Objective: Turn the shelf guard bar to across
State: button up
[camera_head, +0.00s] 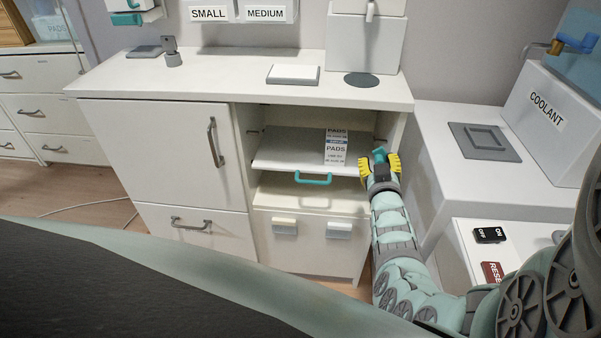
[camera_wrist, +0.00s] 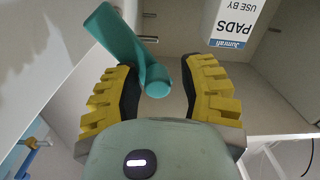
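The shelf guard bar (camera_wrist: 122,48) is a teal bar with a rounded end. In the wrist view that end lies between the two yellow-and-black fingers of my gripper (camera_wrist: 160,85), and the rest slants to the upper left. Small gaps show on both sides, so the gripper looks open around the bar. In the head view my gripper (camera_head: 380,167) is at the right side of the open shelf, with a short teal part of the guard bar (camera_head: 379,153) at its fingers. The rest of the bar is hidden there.
The shelf board (camera_head: 285,150) carries a white PADS box (camera_head: 336,147), which also shows in the wrist view (camera_wrist: 238,22). The cabinet's right side panel and the COOLANT unit (camera_head: 545,108) stand close to my arm.

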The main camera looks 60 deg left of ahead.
jog(key=shift+o, duration=0.9)
jog(key=shift+r, duration=0.1)
jog(key=v, duration=1.2)
